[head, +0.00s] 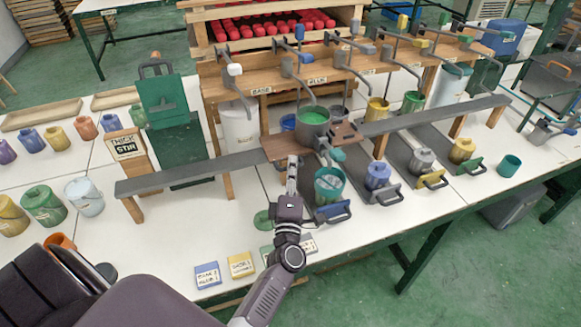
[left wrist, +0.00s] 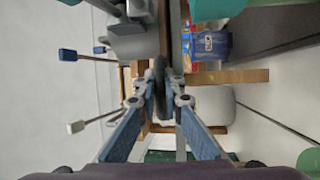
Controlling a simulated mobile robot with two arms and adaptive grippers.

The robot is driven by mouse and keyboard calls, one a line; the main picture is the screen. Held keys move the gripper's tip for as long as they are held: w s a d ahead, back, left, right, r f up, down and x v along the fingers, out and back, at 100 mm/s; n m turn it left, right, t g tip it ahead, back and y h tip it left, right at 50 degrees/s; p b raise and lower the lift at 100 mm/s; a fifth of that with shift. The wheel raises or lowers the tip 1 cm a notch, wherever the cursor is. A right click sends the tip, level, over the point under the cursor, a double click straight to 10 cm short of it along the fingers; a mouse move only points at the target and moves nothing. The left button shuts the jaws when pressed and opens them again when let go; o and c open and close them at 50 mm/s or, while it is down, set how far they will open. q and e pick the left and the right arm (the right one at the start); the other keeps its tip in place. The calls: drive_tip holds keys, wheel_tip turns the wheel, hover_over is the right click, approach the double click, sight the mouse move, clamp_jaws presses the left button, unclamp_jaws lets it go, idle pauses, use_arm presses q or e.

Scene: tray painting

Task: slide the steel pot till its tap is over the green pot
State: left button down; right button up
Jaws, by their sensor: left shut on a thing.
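The steel pot (head: 313,134) holds green paint and stands on a brown carriage (head: 282,149) on the long grey rail. Its tap (head: 325,156) points to the front, with a green lever beside it. In the picture the tap is just behind a teal-green pot (head: 329,186), which stands on a dark slide with a blue handle; exact alignment is unclear. My left gripper (head: 292,161) is at the carriage's front edge. In the left wrist view my left gripper (left wrist: 165,95) is shut on a thin dark part, seemingly the carriage's handle. My right gripper is not in view.
The grey rail (head: 190,173) runs left and right on wooden posts. Right of the teal pot stand a blue pot (head: 377,176), a grey pot (head: 421,161) and a yellow pot (head: 462,150) on slides. Levers hang from the wooden shelf (head: 265,75) behind.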

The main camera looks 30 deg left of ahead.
use_arm(q)
drive_tip(key=shift+d+f, duration=0.1)
drive_tip(key=shift+f, duration=0.1)
drive_tip(key=c, duration=2)
unclamp_jaws()
drive_tip(key=shift+r, duration=0.15)
drive_tip(key=shift+v, duration=3.8)
